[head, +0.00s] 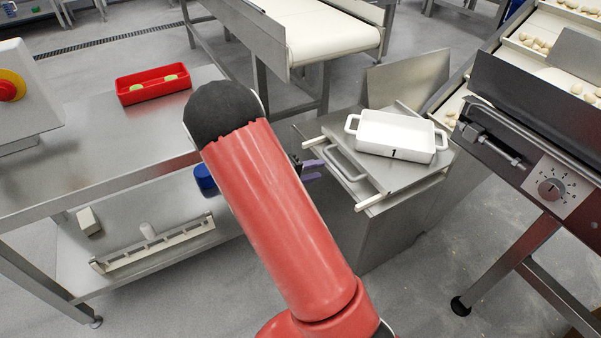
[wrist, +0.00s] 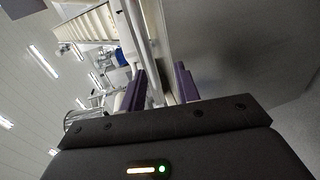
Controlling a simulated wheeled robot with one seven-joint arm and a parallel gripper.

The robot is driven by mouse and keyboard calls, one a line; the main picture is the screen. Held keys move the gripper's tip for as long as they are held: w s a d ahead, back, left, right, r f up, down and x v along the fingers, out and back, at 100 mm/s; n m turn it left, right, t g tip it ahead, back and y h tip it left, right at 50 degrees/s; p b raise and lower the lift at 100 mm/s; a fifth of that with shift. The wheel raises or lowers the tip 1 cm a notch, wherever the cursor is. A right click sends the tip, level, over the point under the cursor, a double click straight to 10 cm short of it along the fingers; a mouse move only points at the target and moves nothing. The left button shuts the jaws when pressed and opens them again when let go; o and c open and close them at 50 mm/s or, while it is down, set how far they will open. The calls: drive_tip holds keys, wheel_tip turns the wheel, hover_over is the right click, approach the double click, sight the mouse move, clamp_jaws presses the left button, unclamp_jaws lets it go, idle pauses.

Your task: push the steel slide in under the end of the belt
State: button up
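The steel slide (head: 385,176) is a flat plate with a bar handle (head: 347,163) at its near left side, lying between two white rails. A white two-handled dish (head: 380,148) marked 1 sits on it. The belt (head: 520,53) with pasta pieces slopes down toward the slide from the upper right. My gripper (head: 311,170) has purple fingers and is just left of the handle, partly hidden by my red arm. In the wrist view, the fingers (wrist: 160,88) stand apart; I cannot tell whether they touch the handle.
A steel table (head: 100,135) on the left holds a red tray (head: 153,88). A dark-sided machine with a dial (head: 551,188) stands close on the right. A white conveyor (head: 325,35) is behind. Grey floor (head: 440,255) is clear in front of the slide's steel stand.

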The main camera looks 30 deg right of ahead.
drive_tip(key=f+v, duration=0.1)
drive_tip(key=v, duration=0.9)
drive_tip(key=s+a+r+m+y+p, duration=0.1)
drive_tip(key=s+a+r+y+p, duration=0.2)
drive_tip(key=s+r+y, duration=0.9)
drive_tip(key=shift+s+a+r+t+y+p, duration=0.2)
drive_tip(key=shift+s+r+t+y+p, duration=0.15)
drive_tip(key=shift+s+r, duration=2.4)
drive_tip(key=shift+o, duration=0.5)
drive_tip(key=shift+w+r, duration=0.1)
drive_tip(key=shift+w, duration=0.1)
drive_tip(key=n+g+b, duration=0.1)
drive_tip(key=b, duration=0.1)
approach(338, 163)
drive_tip(key=shift+y, duration=0.35)
drive_tip(key=f, duration=0.2)
drive_tip(key=d+f+b, duration=0.1)
drive_tip(key=f, duration=0.2)
drive_tip(key=d+f, duration=0.1)
drive_tip(key=f, duration=0.2)
drive_tip(key=shift+w, duration=0.1)
